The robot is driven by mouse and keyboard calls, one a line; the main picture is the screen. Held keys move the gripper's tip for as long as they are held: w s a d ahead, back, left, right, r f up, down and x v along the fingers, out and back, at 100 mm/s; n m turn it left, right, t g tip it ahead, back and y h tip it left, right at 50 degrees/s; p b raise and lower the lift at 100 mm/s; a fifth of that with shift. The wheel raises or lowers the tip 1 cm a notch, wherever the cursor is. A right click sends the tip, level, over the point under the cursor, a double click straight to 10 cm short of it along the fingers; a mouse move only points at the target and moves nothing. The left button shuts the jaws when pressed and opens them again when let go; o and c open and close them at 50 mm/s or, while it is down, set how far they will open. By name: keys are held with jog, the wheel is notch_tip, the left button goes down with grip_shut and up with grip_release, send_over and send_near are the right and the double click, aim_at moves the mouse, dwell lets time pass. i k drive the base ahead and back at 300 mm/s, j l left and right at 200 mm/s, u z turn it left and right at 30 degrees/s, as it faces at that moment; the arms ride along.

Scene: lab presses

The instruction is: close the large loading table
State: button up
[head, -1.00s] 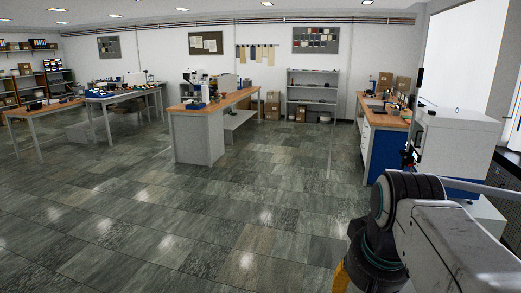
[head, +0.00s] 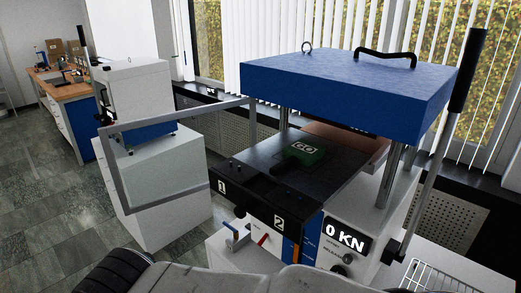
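The large press has a thick blue top plate (head: 345,88) on metal columns and a white body with a "0 KN" display (head: 346,240). Its black loading table (head: 325,183) sticks out from under the blue top towards the front left. A green block marked "GO" (head: 304,152) lies on the table. The front edge carries labels "1" and "2". A grey metal bar frame (head: 160,205) stands out to the left of the table. Part of my arm crosses the bottom of the view. My gripper is not in view.
A smaller white and blue machine (head: 135,95) stands on a white cabinet (head: 160,195) at the left. A wooden-topped bench (head: 62,75) is behind it. A long black-handled lever (head: 466,75) rises at the press's right. A wire rack (head: 437,278) lies at lower right. Floor is clear at left.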

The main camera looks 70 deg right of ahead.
aim_at(285, 202)
jog(key=z, duration=2.3)
